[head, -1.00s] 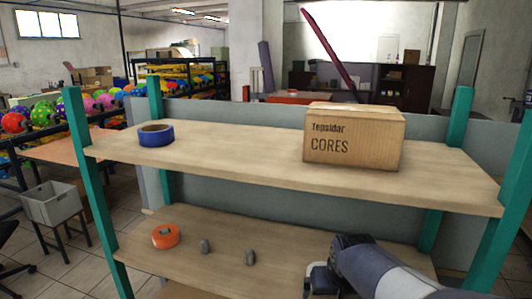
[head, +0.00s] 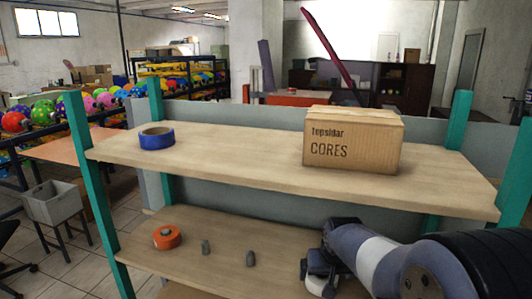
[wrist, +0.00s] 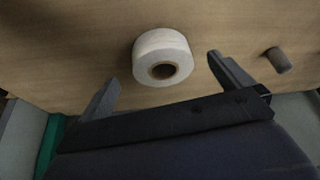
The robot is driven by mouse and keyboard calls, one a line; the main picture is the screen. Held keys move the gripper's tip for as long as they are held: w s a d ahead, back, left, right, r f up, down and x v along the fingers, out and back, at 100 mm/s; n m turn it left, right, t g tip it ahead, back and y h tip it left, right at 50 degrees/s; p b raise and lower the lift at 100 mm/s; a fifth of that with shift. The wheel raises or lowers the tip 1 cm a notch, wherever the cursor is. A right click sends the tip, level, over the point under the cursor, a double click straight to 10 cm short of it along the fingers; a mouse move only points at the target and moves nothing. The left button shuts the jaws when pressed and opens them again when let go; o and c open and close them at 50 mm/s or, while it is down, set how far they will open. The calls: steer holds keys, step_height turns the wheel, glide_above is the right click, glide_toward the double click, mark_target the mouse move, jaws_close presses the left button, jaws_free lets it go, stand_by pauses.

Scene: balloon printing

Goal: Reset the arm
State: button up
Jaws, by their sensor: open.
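My gripper (head: 312,282) is low in the head view, in front of the lower shelf board (head: 225,262). In the wrist view my gripper (wrist: 163,70) is open, with its two dark fingers spread apart. A white tape roll (wrist: 162,45) stands on the wooden board just beyond and between the fingertips. The fingers do not grip it. In the head view a white patch shows at the gripper, but I cannot tell whether it is the roll.
An orange tape roll (head: 167,237) and two small grey pieces (head: 206,247) sit on the lower board. One grey piece (wrist: 278,60) shows in the wrist view. The upper board (head: 240,160) above holds a blue tape roll (head: 157,138) and a cardboard box (head: 352,140). Teal posts (head: 95,190) frame the shelf.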

mark_target(320, 277)
steer(key=shift+w+f+p, duration=0.15)
steer(key=shift+w+f, duration=0.05)
steer(key=shift+w, duration=0.4)
steer(key=shift+w+f+p, duration=0.15)
steer(key=shift+w, duration=0.45)
steer(key=x, duration=0.4)
steer(key=shift+s+p, duration=0.1)
steer(key=shift+p, duration=0.2)
steer(key=shift+r, duration=0.2)
step_height(320, 277, up, 3)
steer(key=shift+r+b, duration=0.1)
steer(key=shift+b, duration=0.65)
steer(key=s+a+b, duration=0.1)
steer(key=s+b, duration=0.1)
steer(key=s, duration=1.5)
steer(key=shift+s+a+f+b, duration=0.15)
steer(key=shift+s+f+b, duration=0.1)
steer(key=shift+b, duration=0.1)
steer(key=shift+f, duration=0.1)
